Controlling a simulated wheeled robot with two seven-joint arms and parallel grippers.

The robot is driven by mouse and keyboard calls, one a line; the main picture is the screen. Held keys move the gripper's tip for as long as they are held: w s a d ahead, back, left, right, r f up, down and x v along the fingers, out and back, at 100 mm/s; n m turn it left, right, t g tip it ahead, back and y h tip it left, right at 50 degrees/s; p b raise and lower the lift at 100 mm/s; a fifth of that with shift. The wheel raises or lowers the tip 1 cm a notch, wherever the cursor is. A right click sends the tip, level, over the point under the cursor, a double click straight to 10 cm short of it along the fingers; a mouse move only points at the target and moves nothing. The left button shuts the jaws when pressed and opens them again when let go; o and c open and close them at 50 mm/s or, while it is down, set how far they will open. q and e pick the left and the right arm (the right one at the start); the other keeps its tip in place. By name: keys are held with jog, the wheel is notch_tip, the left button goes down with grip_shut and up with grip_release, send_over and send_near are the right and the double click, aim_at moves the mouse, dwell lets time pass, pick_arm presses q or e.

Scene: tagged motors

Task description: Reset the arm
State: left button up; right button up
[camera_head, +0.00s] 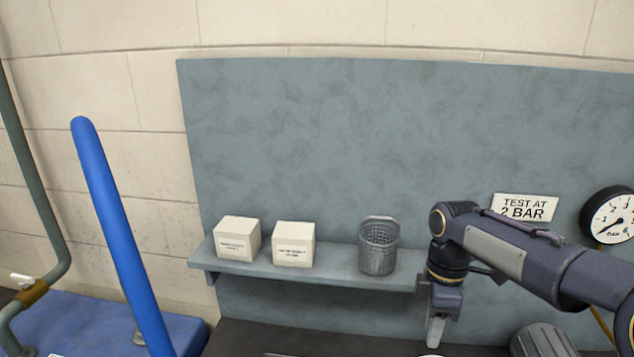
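My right arm comes in from the right edge, in front of the grey-blue back panel. Its gripper (436,330) points down beside the right part of the shelf, low in the view. The fingers show nearly edge-on, so I cannot tell whether they are open or shut. I see nothing held between them. My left arm and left gripper are not in view. A dark ribbed cylinder (543,341), perhaps a motor, is cut off by the bottom edge to the right of the gripper.
A shelf (335,274) carries two white boxes (237,240) (294,245) and a wire mesh cup (378,248). A "TEST AT 2 BAR" sign (525,207) and a pressure gauge (611,216) are at right.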

jog(key=s+a+f+m+t+y, duration=0.1)
jog(key=s+a+m+t, duration=0.1)
jog(key=s+m, duration=0.6)
jog(key=s+a+m+t+y, duration=0.2)
jog(key=s+m+t, duration=0.3)
jog(key=s+m, duration=0.3)
jog(key=s, duration=0.4)
jog(key=shift+a+f, duration=0.35)
jog(key=shift+a, duration=0.05)
